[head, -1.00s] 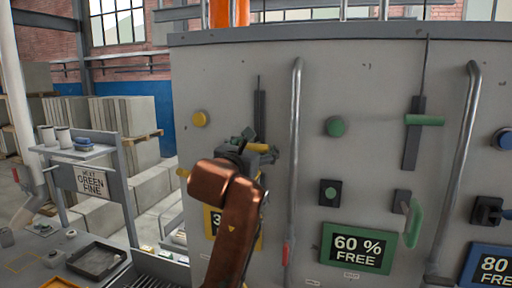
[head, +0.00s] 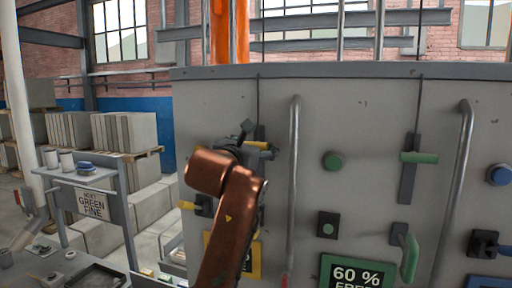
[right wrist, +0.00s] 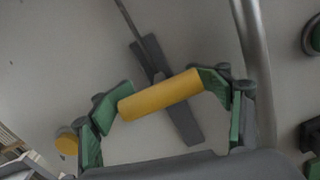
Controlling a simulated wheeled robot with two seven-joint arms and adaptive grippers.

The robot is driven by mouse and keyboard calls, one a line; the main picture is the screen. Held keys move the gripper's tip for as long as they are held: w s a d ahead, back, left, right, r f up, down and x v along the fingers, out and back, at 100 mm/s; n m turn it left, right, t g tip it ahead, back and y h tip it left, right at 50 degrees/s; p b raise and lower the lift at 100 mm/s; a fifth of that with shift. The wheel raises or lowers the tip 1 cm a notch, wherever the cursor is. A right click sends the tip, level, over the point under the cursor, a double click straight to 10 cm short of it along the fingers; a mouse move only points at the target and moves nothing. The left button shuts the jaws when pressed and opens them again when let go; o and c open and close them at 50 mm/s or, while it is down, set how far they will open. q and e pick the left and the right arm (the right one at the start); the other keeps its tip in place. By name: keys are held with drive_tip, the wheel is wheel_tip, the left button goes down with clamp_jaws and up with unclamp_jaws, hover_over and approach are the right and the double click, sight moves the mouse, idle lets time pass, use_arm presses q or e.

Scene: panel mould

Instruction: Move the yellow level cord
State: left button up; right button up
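The yellow level cord's handle (right wrist: 160,96) is a short yellow bar in front of a dark slotted plate (right wrist: 176,112) on the grey panel. A thin dark cord (right wrist: 127,18) runs up from it. In the head view the handle (head: 259,145) shows at the plate's upper part, partly behind my right gripper (head: 243,146). In the right wrist view the green finger pads of that gripper (right wrist: 160,95) press against both ends of the bar. My left gripper is not in view.
Right of the handle a vertical grey pipe (head: 293,190) stands out from the panel (head: 370,110). Further right are a green cord handle (head: 419,157), a green knob (head: 333,161) and a green lever (head: 409,258). A yellow lever (head: 186,205) sits lower left.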

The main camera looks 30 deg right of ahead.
drive_tip(key=o, duration=0.6)
drive_tip(key=shift+s+a+r, duration=0.15)
drive_tip(key=shift+a+r, duration=0.1)
drive_tip(key=shift+a, duration=0.05)
drive_tip(key=shift+o, duration=0.3)
drive_tip(key=shift+d+f, duration=0.1)
drive_tip(key=shift+d, duration=0.05)
drive_tip(key=v, duration=1.2)
